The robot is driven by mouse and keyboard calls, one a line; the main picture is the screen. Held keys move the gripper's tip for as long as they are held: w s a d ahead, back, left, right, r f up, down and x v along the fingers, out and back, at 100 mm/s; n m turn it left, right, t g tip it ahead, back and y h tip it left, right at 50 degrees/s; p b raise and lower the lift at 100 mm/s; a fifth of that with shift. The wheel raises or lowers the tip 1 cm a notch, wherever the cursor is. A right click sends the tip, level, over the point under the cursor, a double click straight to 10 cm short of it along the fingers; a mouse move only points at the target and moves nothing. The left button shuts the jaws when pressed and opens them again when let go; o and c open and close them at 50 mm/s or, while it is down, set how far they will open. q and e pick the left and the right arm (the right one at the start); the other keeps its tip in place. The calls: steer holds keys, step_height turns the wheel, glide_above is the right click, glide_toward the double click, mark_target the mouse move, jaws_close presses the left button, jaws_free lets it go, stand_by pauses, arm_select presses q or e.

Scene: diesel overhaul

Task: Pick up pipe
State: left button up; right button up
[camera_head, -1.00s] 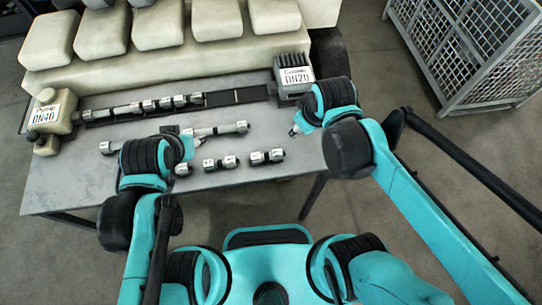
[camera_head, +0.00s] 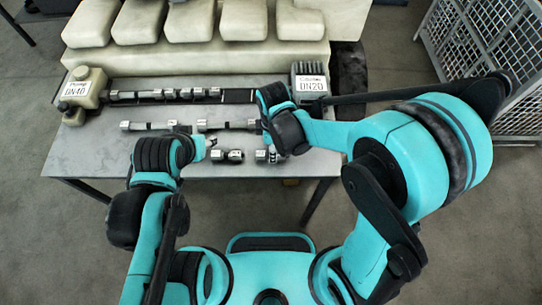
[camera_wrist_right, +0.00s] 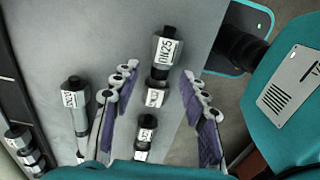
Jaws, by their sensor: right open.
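Two longer metal pipes lie in a row mid-table in the head view, a left one (camera_head: 148,126) and a right one (camera_head: 228,125). Two short dark-and-silver pipe pieces lie nearer the front edge, a left one (camera_head: 228,156) and a right one (camera_head: 268,156). My right gripper (camera_head: 270,142) is low over the right part of the table, near the right short piece. In the right wrist view its fingers (camera_wrist_right: 160,100) are spread, with a piece labelled DN25 (camera_wrist_right: 162,50) between them, apparently ungripped. My left gripper (camera_head: 211,143) is beside the left short piece; its fingertips are too small to judge.
A pump marked DN40 (camera_head: 83,88) stands at the table's left. A cooler marked DN20 (camera_head: 310,82) stands at the right. Between them a line of joined pipe pieces (camera_head: 165,94) lies along the back. A mesh cage (camera_head: 480,60) stands on the floor at right.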

step_height(320, 180, down, 3)
steer(key=shift+r+b, duration=0.1)
steer(key=shift+b, duration=0.2)
jaws_close()
steer(key=shift+r, duration=0.15)
